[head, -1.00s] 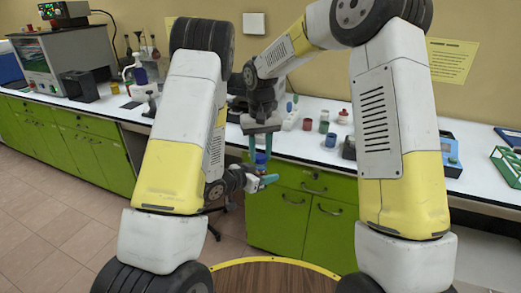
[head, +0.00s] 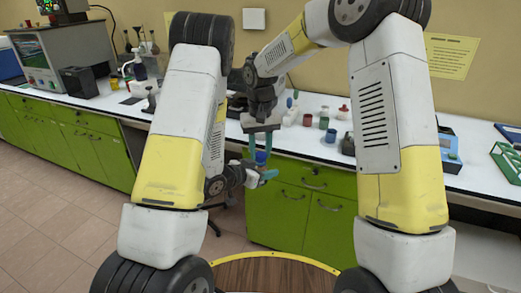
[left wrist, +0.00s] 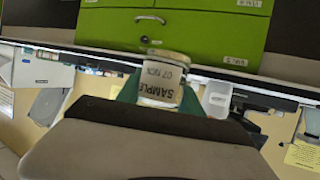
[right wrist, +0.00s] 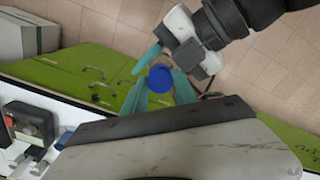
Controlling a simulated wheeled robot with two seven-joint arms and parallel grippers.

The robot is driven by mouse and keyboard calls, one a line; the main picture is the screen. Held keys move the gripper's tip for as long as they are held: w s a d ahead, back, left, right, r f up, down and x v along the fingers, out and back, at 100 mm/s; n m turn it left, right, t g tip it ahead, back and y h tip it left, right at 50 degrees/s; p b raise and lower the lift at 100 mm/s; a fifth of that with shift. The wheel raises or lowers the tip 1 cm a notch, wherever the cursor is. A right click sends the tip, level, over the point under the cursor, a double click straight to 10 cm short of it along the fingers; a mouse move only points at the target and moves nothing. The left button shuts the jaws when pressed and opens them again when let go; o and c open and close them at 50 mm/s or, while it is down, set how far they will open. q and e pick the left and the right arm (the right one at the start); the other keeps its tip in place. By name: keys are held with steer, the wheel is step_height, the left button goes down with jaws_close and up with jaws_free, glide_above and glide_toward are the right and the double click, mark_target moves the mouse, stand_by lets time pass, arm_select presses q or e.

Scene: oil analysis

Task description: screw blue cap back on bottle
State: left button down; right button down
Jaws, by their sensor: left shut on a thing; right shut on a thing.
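The sample bottle (left wrist: 163,80) is a small clear bottle with a white label, held between the teal fingers of my left gripper (head: 264,176). The left gripper reaches in sideways, in front of the green cabinets. The blue cap (right wrist: 159,78) is seen from above in the right wrist view, between the fingertips of my right gripper (right wrist: 160,92). It also shows in the head view (head: 261,157), directly above the left gripper. The right gripper points down and is shut on the cap. The cap's seating on the bottle neck cannot be told.
The white counter (head: 310,148) runs behind the grippers, with several small coloured containers and a red-capped bottle (head: 343,112) on it. Green cabinets (head: 290,205) stand below. A green rack (head: 507,163) is at the far right. The air around the held bottle is clear.

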steer(key=shift+f, duration=0.2)
steer(key=m, duration=0.5)
steer(key=shift+a+m, duration=0.15)
steer(key=shift+m, duration=0.15)
steer(key=m, duration=0.4)
steer(key=shift+m, duration=0.4)
steer(key=m, duration=1.2)
steer(key=shift+w, duration=0.1)
steer(key=c, duration=1.1)
jaws_free()
steer(key=shift+o, duration=0.5)
